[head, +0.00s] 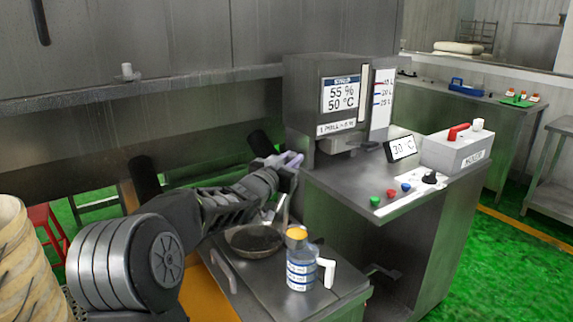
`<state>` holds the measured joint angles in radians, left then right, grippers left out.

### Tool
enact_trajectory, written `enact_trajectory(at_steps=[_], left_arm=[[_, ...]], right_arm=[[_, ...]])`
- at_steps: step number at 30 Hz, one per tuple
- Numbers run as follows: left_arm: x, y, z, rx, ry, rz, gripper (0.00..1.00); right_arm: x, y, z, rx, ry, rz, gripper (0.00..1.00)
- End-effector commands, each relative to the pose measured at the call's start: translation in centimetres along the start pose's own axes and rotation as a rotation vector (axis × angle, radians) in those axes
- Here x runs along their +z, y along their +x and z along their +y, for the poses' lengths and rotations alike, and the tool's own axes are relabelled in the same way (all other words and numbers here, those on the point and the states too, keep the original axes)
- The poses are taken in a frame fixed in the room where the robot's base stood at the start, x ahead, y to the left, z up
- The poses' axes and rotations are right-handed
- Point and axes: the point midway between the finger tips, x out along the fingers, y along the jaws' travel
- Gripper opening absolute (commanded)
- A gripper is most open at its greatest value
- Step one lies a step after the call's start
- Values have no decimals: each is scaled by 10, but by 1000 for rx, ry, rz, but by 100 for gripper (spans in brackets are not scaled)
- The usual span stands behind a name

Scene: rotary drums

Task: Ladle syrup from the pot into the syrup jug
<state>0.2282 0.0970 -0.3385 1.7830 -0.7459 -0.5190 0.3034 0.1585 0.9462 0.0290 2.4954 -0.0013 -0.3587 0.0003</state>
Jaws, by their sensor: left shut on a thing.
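My left gripper (288,166) is shut at the top of a thin metal ladle (282,212). The ladle hangs down beside the right edge of the pot, and its lower end is hard to make out. The pot (253,241) is a shallow, dark, round vessel on the low metal counter, partly hidden by my left arm. The syrup jug (301,272) stands upright just right of and nearer than the pot. It is clear with blue-and-white bands, an orange top and a white handle on its right. My right gripper is not in view.
A metal machine (303,95) with a 55 % / 50 °C display stands behind on a higher cabinet. Coloured buttons, a 30 °C sign (401,148) and a grey box (458,150) are on that cabinet. Stacked pale tubs (22,262) stand at the left. Green floor is open at the right.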

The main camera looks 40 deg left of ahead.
Motion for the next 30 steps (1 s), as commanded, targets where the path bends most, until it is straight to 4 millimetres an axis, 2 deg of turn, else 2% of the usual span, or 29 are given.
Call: enact_trajectory(at_steps=[16,29,30], left_arm=[[-9,0,35,1,147,5,0],[-11,0,63,1,266,4,0],[-15,0,65,2,276,4,0]], right_arm=[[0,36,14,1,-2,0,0],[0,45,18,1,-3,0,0],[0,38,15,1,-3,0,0]])
